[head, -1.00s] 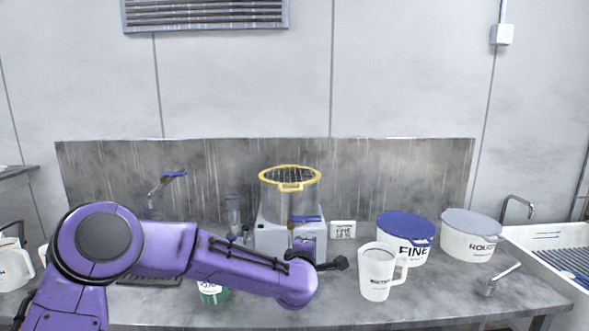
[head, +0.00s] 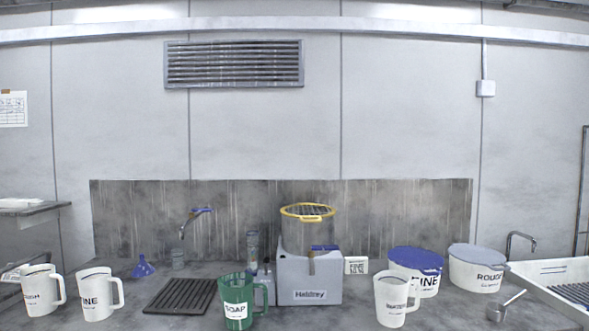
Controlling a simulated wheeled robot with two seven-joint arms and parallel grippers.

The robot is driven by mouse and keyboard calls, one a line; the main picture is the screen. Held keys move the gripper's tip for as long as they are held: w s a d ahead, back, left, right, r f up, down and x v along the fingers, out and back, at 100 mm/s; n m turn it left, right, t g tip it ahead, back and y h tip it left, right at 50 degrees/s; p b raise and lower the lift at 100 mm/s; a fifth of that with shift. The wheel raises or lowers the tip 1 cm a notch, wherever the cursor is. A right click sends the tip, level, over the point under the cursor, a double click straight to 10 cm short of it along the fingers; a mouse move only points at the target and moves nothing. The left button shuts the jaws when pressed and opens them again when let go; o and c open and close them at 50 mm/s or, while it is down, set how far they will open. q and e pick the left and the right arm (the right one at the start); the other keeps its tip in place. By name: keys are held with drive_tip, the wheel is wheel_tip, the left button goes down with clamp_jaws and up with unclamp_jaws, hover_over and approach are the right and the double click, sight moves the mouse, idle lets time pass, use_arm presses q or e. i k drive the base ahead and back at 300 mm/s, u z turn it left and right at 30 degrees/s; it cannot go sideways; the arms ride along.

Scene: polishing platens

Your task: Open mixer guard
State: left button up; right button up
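The mixer (head: 309,277) is a grey box labelled Haldrey with a steel bowl (head: 307,238) on top. Its guard (head: 307,211) is a yellow-rimmed wire grid that lies flat over the bowl's mouth, so it is closed. Neither of my grippers shows in the head view.
A green SOAP jug (head: 238,301) and a white jug (head: 391,299) stand in front, either side of the mixer. FINE (head: 415,259) and ROUGH (head: 477,257) tubs are to the right. A drain grate (head: 180,296), blue funnel (head: 143,267) and two white jugs (head: 98,293) are left.

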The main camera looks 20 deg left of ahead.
sight(308, 212)
drive_tip(key=u, duration=1.8)
drive_tip(key=i, duration=1.5)
drive_tip(key=z, duration=1.45)
